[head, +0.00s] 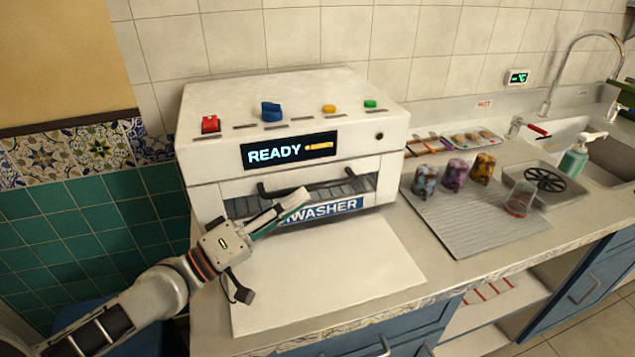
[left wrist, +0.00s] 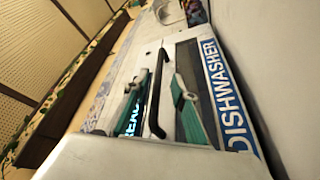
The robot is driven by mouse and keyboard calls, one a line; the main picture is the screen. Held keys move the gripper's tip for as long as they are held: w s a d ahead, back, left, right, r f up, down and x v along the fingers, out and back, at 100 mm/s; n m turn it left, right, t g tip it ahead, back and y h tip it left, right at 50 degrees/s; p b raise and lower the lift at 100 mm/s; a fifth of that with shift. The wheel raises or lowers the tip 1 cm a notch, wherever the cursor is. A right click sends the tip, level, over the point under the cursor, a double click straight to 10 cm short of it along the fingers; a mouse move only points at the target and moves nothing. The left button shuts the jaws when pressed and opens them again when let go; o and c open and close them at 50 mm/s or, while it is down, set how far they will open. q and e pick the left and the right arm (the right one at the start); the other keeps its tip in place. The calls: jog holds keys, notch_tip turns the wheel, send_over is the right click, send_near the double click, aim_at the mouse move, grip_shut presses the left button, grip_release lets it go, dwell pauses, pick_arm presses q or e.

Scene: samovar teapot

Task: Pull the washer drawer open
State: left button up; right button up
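The white washer (head: 215,165) stands on the counter against the tiled wall, with a lit READY display (head: 290,149). Low on its front is a drawer with a blue label (head: 343,208) reading DISHWASHER, also large in the left wrist view (left wrist: 228,95). A black bar handle (head: 263,188) crosses the front opening. In the left wrist view, the handle (left wrist: 155,95) lies between the two teal-padded fingers of my left gripper (left wrist: 158,107), which are apart. In the head view, my left gripper (head: 285,209) is at the drawer front, partly covering label and handle. Contact is unclear. My right gripper is not shown.
A white board (head: 330,275) lies clear in front of the washer. To the right are a grey ribbed mat (head: 480,215), several patterned cups (head: 454,174), a glass (head: 519,198) and a sink (head: 610,160) with a soap bottle (head: 574,160).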

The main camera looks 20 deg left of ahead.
aim_at(321, 187)
pick_arm(q)
jog(key=x, duration=0.1)
jog(key=p+x, duration=0.1)
jog(key=x, duration=0.1)
jog(key=p+x, duration=0.1)
jog(key=x, duration=0.1)
jog(key=shift+s+r, duration=0.1)
jog(key=shift+r, duration=0.2)
jog(key=shift+x, duration=0.8)
jog(key=shift+f, duration=0.25)
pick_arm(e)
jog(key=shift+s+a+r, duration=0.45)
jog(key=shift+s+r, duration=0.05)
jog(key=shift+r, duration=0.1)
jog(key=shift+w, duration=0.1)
pick_arm(q)
grip_shut()
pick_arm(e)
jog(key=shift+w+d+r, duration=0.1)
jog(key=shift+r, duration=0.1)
